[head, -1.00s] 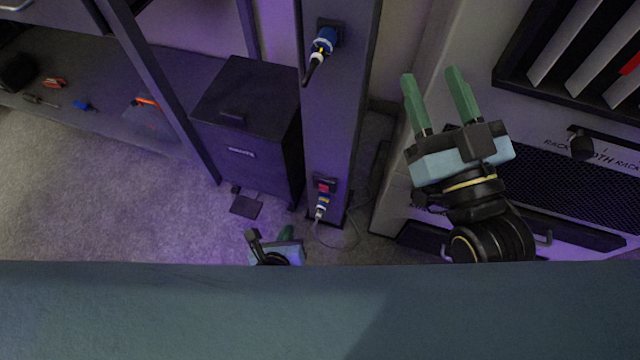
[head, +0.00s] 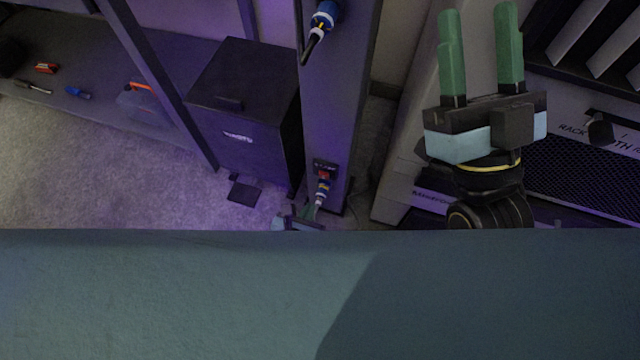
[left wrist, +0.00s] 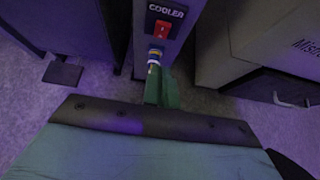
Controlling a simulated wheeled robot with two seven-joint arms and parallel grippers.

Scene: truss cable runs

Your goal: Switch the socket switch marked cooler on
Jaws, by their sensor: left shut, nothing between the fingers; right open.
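The socket marked COOLER (left wrist: 163,20) is low on a dark upright post. Its red rocker switch (left wrist: 161,29) sits below the label, and a blue and white plug (left wrist: 154,56) is in the socket below it. In the head view the red switch (head: 324,175) is small, above the plug (head: 322,189). My left gripper (left wrist: 165,88) is shut and empty, its green fingertips just below the plug; I cannot tell whether they touch it. The left gripper (head: 308,212) is partly hidden in the head view. My right gripper (head: 481,50) is open and empty, raised on the right.
A dark bin with a pedal (head: 238,105) stands left of the post (head: 340,110). A blue connector (head: 325,15) is higher on the post. A rack (head: 585,170) stands at right. Small tools (head: 78,93) lie at far left.

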